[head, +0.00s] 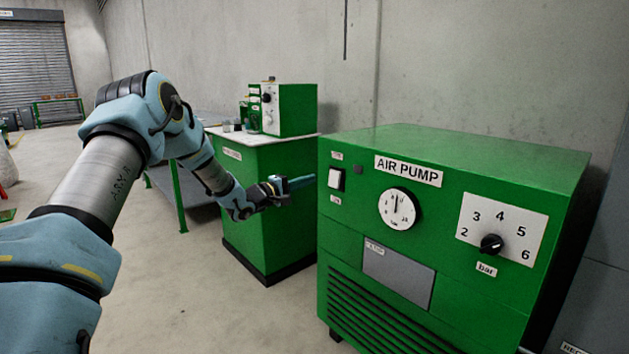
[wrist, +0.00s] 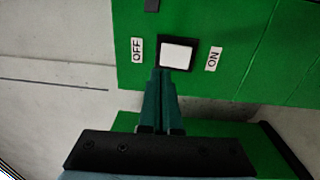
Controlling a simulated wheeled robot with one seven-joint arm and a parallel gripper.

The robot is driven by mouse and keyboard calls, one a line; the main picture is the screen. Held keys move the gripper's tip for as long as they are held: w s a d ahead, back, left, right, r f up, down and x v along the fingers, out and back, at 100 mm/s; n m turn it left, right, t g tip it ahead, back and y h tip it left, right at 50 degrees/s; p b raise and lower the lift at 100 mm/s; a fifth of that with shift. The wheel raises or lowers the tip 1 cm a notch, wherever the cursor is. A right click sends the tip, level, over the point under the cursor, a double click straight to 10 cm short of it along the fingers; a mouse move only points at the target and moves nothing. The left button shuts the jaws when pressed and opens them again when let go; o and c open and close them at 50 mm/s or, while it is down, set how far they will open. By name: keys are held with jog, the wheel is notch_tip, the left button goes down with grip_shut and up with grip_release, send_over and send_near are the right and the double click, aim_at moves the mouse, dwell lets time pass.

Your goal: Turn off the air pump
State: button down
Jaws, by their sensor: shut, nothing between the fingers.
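The green air pump (head: 345,235) stands at the right in the head view, with an "AIR PUMP" label on its front. Its white rocker switch (head: 336,179) sits in a black frame at the upper left of the front. In the wrist view the switch (wrist: 177,55) lies between the OFF label (wrist: 137,50) and the ON label (wrist: 212,59). My gripper (head: 309,180) is shut and empty, its fingertips close to the switch. In the wrist view the shut fingertips (wrist: 161,74) are at the switch frame's lower edge, toward the OFF side. I cannot tell whether they touch it.
The pump front also has a round gauge (head: 397,208) and a black pressure knob (head: 491,244). A green cabinet (head: 262,215) with a smaller green device (head: 290,110) on top stands behind my gripper. The floor (head: 190,290) left of the pump is clear.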

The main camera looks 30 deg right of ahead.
jog(key=v, duration=0.2)
jog(key=r+v, duration=0.1)
jog(key=v, duration=0.2)
jog(key=shift+a, duration=0.35)
jog(key=shift+r, duration=0.1)
